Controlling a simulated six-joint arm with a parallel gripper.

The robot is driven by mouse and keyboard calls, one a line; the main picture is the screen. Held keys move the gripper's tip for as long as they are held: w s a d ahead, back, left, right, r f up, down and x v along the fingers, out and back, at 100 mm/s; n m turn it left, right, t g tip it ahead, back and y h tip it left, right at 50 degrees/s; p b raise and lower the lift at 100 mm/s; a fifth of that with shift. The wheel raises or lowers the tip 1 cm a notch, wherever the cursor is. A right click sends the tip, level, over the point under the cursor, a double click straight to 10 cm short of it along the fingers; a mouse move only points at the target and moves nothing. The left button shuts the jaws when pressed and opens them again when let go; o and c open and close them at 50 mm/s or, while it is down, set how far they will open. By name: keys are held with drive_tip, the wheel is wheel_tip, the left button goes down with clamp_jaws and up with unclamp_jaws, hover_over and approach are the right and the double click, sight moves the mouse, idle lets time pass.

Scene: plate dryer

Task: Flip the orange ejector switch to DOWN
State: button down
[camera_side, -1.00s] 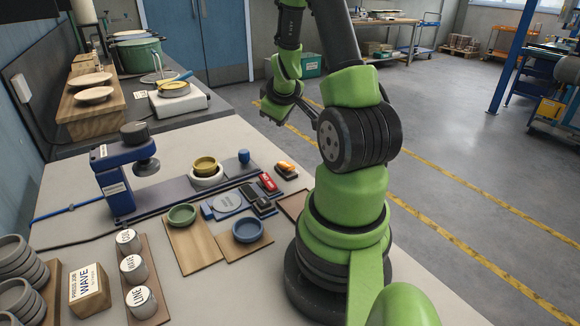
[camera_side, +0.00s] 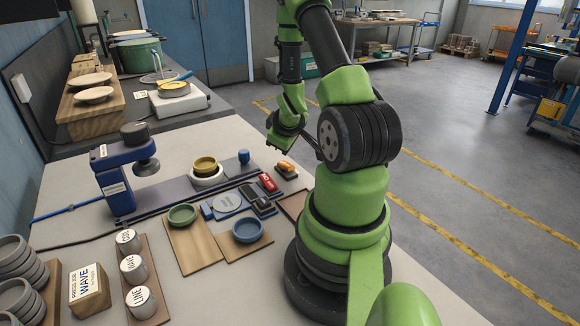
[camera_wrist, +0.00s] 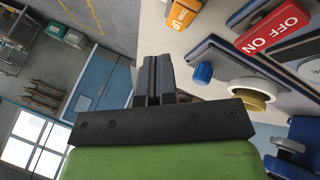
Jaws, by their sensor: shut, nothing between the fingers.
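The orange ejector switch (camera_side: 286,167) sits on a dark base near the back right edge of the table. It also shows at the top of the wrist view (camera_wrist: 184,14), partly cut off by the frame's edge; its tilt is hard to tell. My gripper (camera_wrist: 158,62) is shut and empty, its dark fingers side by side. In the side view my gripper (camera_side: 269,146) is above and behind the switch, apart from it, and its fingertips are small and hard to make out.
A red ON/OFF switch (camera_side: 268,182) stands next to the orange one. A blue knob (camera_side: 244,156) and stacked yellow and white rings (camera_side: 205,165) are to the left. A blue press (camera_side: 118,178) stands further left. Blue and green dishes sit on wooden boards in front.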

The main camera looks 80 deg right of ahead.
sight(286, 163)
drive_tip(key=shift+s+a+f, duration=0.1)
drive_tip(key=shift+f, duration=0.5)
drive_tip(key=shift+s+a+f, duration=0.1)
drive_tip(key=shift+f, duration=0.5)
drive_tip(key=shift+f, duration=0.1)
idle(1.1)
drive_tip(key=shift+f, duration=0.3)
drive_tip(key=shift+s+a+f, duration=0.1)
drive_tip(key=shift+f, duration=0.4)
idle(0.7)
drive_tip(key=shift+r, duration=0.95)
drive_tip(key=shift+w+d+r, duration=0.15)
drive_tip(key=shift+r, duration=0.65)
drive_tip(key=shift+w+d+r, duration=0.2)
drive_tip(key=shift+r, duration=0.6)
drive_tip(key=shift+w+d+r, duration=0.15)
drive_tip(key=shift+r, duration=0.65)
